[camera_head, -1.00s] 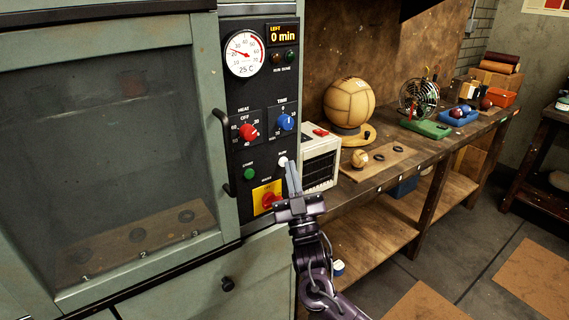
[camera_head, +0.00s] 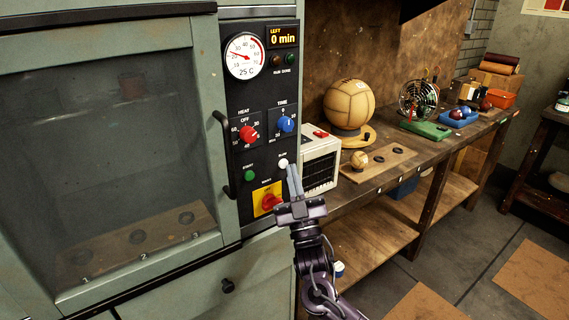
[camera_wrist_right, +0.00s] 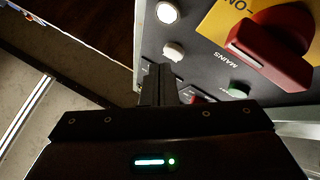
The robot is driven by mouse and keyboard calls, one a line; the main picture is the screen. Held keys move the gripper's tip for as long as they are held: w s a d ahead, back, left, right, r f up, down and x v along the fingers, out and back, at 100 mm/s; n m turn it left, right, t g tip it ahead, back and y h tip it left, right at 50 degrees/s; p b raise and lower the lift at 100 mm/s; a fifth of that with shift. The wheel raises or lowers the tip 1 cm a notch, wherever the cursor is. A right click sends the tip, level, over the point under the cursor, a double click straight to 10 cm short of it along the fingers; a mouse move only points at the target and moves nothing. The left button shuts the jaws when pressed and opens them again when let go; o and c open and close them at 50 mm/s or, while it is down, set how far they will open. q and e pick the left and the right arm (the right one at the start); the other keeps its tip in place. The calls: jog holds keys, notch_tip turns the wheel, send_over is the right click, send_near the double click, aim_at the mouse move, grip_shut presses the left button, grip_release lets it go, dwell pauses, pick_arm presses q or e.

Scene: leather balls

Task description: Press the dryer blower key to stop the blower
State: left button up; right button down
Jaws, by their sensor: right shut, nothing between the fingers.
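The grey-green dryer has a black control panel (camera_head: 262,110) with a dial, a red heat knob, a blue time knob and a "0 min" display. The white blower key (camera_head: 283,163) sits low on its right side, right of the green start button (camera_head: 250,175). The wrist view also shows the white key (camera_wrist_right: 174,51), with a glowing round light (camera_wrist_right: 167,12) beside it. My right gripper (camera_head: 290,167) is shut and empty, its tips just below and right of the key in the head view. Whether they touch the panel, I cannot tell. My left gripper is out of view.
The red mains switch (camera_head: 271,202) on its yellow plate is close left of my gripper. A cream box heater (camera_head: 320,160) stands right of the panel. The wooden bench (camera_head: 400,170) carries balls, a fan and trays.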

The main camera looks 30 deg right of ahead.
jog(key=shift+s, duration=0.3)
jog(key=s+p, duration=0.2)
jog(key=s, duration=0.4)
jog(key=shift+d, duration=0.3)
dwell(0.4)
